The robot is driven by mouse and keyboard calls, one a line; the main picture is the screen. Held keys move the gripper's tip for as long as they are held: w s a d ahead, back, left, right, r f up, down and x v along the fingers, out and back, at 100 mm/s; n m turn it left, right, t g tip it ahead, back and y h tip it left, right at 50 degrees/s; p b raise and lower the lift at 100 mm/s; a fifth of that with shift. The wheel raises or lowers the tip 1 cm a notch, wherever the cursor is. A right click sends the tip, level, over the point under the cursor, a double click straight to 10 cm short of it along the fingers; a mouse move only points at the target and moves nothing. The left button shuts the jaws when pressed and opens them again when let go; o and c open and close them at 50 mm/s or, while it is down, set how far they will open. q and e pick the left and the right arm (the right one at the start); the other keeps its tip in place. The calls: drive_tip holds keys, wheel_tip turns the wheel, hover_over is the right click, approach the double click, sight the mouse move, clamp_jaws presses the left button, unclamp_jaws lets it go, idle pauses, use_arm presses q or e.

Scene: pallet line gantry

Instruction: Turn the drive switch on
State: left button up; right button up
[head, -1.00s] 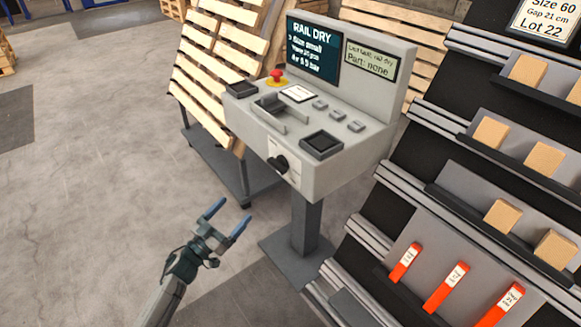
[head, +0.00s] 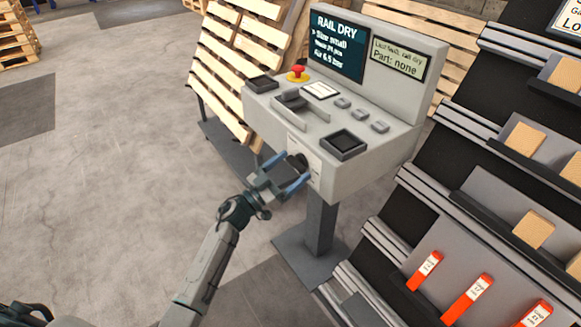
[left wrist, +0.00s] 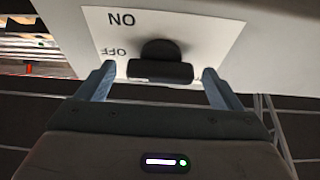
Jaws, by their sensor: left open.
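The drive switch (left wrist: 160,68) is a black rotary knob on a white label plate, on the front face of the grey control console (head: 355,182). In the left wrist view the plate (left wrist: 215,30) reads ON and OFF, upside down, and the knob's bar lies across the picture, level with the word OFF. In the head view the knob (head: 298,161) is partly hidden by my gripper. My left gripper (head: 292,170) is open in front of the knob, with one blue finger on each side of it. In the left wrist view the fingers (left wrist: 160,80) stand apart from the knob.
The console top carries a red emergency button (head: 298,74), a handle, black trays and several grey buttons. A sloped rack (head: 455,195) with wooden blocks and orange labelled pieces stands close on the right. Wooden pallets (head: 225,75) lean behind the console. The floor on the left is clear.

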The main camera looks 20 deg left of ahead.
use_arm(q)
drive_tip(key=shift+w+d, duration=0.1)
drive_tip(key=shift+w, duration=0.05)
drive_tip(key=c, duration=1)
